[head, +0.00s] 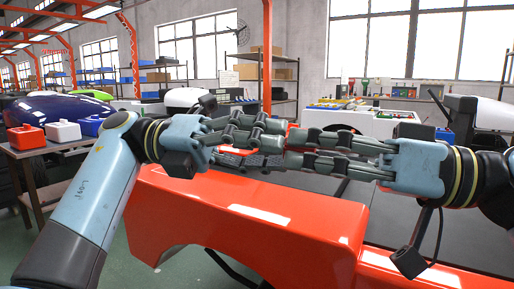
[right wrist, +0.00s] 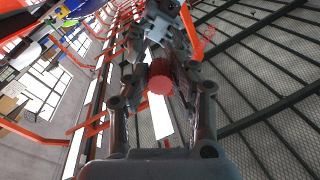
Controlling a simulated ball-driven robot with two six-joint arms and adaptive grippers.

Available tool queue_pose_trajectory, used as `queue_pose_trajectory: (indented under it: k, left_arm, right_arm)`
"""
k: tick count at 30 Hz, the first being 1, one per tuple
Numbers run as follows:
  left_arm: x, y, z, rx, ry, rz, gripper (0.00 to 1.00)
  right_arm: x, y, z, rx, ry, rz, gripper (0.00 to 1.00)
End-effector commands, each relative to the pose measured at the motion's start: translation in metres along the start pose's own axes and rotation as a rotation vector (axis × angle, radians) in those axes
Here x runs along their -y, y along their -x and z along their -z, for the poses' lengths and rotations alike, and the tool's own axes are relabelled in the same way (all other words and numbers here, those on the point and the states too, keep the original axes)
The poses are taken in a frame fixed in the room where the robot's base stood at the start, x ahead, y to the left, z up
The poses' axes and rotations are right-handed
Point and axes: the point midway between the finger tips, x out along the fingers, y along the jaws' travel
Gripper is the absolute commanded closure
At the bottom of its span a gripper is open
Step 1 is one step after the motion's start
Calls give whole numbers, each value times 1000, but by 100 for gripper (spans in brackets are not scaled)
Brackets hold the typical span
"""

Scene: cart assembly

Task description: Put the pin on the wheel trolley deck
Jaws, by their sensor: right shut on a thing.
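The pin (right wrist: 161,80) shows in the right wrist view as a short red cylinder, end-on, between my right gripper's fingers. My right gripper (head: 288,150) comes in from the right of the head view and is shut on the pin. My left gripper (head: 270,145) faces it from the left, its fingers apart and overlapping the right fingertips. Part of the left gripper (right wrist: 168,35) also shows beyond the pin in the right wrist view. The fingers hide most of the pin in the head view. I cannot clearly identify the wheel trolley deck.
A glossy orange-red body (head: 250,215) lies below and in front of both grippers. A table (head: 75,148) at the left bears red, white and blue boxes. A workbench (head: 365,125) with small parts and tools stands behind. Shelves line the far wall.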

Motion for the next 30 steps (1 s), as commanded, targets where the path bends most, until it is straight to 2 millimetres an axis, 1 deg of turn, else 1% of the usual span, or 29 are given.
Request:
queue_pose_trajectory:
  k: [2,10,16,17,21,23,30]
  left_arm:
    - [0,0,0,0,0,0,65]
    - [0,0,0,0,1,0,100]
    - [-2,1,0,1,3,-3,100]
    - [-2,1,0,1,3,-4,100]
    - [-2,1,0,1,4,-4,100]
    - [-2,1,0,1,3,-3,100]
    - [0,1,0,0,1,-1,100]
  right_arm:
    - [0,0,0,0,0,0,100]
    - [0,0,0,-1,1,1,100]
    - [2,0,1,-3,2,5,100]
    - [2,0,2,-3,2,5,75]
    - [2,0,2,-4,2,6,57]
    - [2,0,1,-3,1,5,50]
    - [1,0,0,-1,1,2,50]
